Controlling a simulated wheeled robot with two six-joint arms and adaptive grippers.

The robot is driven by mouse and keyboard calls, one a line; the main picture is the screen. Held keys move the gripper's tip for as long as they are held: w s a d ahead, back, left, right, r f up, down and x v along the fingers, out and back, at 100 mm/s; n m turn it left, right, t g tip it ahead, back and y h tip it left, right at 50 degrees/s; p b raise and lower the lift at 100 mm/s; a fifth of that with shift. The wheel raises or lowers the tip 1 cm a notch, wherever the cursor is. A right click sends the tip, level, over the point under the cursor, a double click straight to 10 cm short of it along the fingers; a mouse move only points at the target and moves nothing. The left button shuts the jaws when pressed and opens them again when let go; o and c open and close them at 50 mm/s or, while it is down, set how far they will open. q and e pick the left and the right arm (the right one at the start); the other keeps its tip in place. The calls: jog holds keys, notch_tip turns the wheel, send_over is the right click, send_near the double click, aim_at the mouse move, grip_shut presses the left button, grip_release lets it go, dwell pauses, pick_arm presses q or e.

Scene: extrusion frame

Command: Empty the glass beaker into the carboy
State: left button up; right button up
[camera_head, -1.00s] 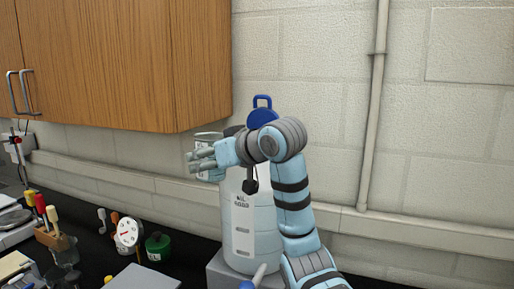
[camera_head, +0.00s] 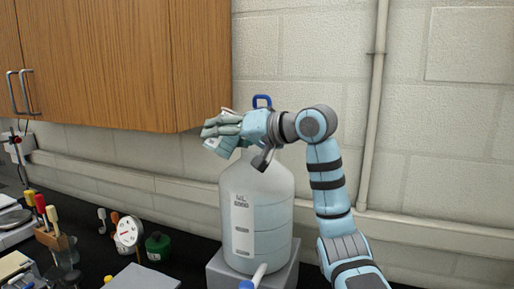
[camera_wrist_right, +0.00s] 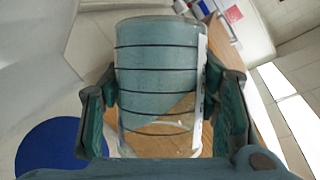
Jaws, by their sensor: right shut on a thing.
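My right gripper (camera_head: 222,130) is shut on the glass beaker (camera_wrist_right: 160,60). The beaker has dark graduation lines and a pale strip on one side. In the wrist view, bluish liquid shows in it with a slanted edge, so it appears tilted. In the head view the fingers hide most of it. The large translucent carboy (camera_head: 258,205) stands upright below the gripper, with volume marks on its front. The gripper and wrist cover its neck, so I cannot tell whether the beaker's rim lines up with its mouth. My left gripper is not in view.
The carboy stands on a grey block (camera_head: 280,275). A blue loop-handled piece (camera_head: 262,101) shows behind my wrist. A wooden cabinet (camera_head: 110,65) hangs at upper left. A dial gauge (camera_head: 129,232), a green container (camera_head: 158,246) and tools (camera_head: 50,220) sit on the dark bench at left.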

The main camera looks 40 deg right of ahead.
jog(key=shift+d+r+m, duration=0.15)
jog(key=shift+r+m, duration=0.15)
jog(key=shift+r+m+t+y, duration=0.4)
jog(key=shift+r+m, duration=0.05)
jog(key=shift+m, duration=0.25)
jog(key=shift+r+m+b, duration=0.25)
jog(key=shift+m+b, duration=0.05)
jog(key=shift+b, duration=0.05)
dwell(0.7)
jog(key=shift+d+f+m+t+y+b, duration=0.1)
jog(key=shift+f+m+t+y+b, duration=0.25)
jog(key=shift+m+b, duration=0.8)
jog(key=shift+d+f+m+t+y+b, duration=0.1)
jog(key=shift+f+m+t+y+b, duration=0.25)
jog(key=shift+b, duration=1.45)
jog(key=shift+s+d+r+m+t, duration=0.1)
jog(key=shift+d+r+m+t, duration=0.2)
jog(key=shift+d+r+m, duration=0.4)
dwell(0.4)
jog(key=shift+d+r+m+t+b, duration=0.2)
jog(key=shift+m+b, duration=0.1)
jog(key=shift+m, duration=0.2)
jog(key=shift+d+r+m+t+b, duration=0.1)
jog(key=shift+r+m+t+b, duration=0.15)
jog(key=shift+m, duration=0.25)
